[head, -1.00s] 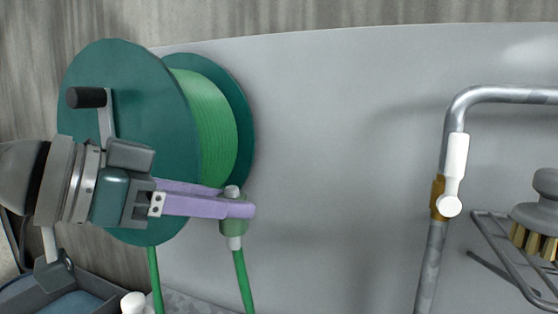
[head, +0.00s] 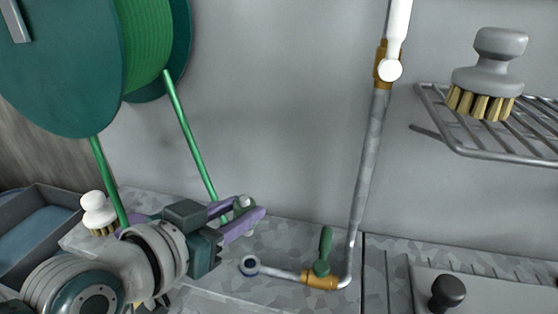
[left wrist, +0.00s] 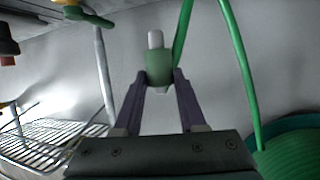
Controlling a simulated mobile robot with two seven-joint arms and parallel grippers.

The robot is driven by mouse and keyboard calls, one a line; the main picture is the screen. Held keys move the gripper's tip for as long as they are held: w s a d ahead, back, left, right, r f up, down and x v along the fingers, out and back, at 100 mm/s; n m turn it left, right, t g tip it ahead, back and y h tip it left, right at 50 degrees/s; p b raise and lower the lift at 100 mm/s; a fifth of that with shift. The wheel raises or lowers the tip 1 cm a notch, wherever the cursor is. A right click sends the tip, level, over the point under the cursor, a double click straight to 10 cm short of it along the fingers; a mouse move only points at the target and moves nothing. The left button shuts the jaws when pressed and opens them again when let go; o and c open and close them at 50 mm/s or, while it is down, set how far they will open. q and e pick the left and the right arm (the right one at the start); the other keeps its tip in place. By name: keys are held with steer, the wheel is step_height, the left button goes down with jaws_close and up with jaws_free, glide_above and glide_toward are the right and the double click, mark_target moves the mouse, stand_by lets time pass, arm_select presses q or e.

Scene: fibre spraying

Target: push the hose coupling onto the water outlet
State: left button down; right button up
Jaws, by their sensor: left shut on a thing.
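The hose coupling (head: 242,204) is a small green sleeve with a grey-white tip. My left gripper (head: 249,211) is shut on it, one purple finger on each side; the left wrist view also shows the coupling (left wrist: 158,66) between the fingers. The green hose (head: 190,130) runs from the coupling up to the reel. The water outlet (head: 249,265) is a round, ring-like pipe end low over the counter, below the coupling and apart from it. Its pipe leads right to a brass valve (head: 321,281) with a green handle (head: 324,250). My right gripper is not in view.
The green hose reel (head: 60,65) hangs at upper left. A steel pipe (head: 369,160) rises right of the outlet. A wire rack (head: 500,145) with a grey brush (head: 488,75) is at right. A white brush (head: 97,212) stands at left. The wall between reel and pipe is clear.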

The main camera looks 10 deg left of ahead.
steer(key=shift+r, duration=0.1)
arm_select(q)
steer(key=shift+f, duration=0.15)
step_height(320, 180, down, 6)
steer(key=b, duration=0.5)
steer(key=shift+r, duration=0.25)
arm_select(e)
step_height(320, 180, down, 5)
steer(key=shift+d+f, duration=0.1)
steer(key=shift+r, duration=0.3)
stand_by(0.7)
arm_select(q)
steer(key=shift+f+b, duration=1.2)
steer(key=shift+f, duration=0.45)
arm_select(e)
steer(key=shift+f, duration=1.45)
arm_select(q)
steer(key=shift+c, duration=2)
jaws_free()
steer(key=shift+s, duration=0.1)
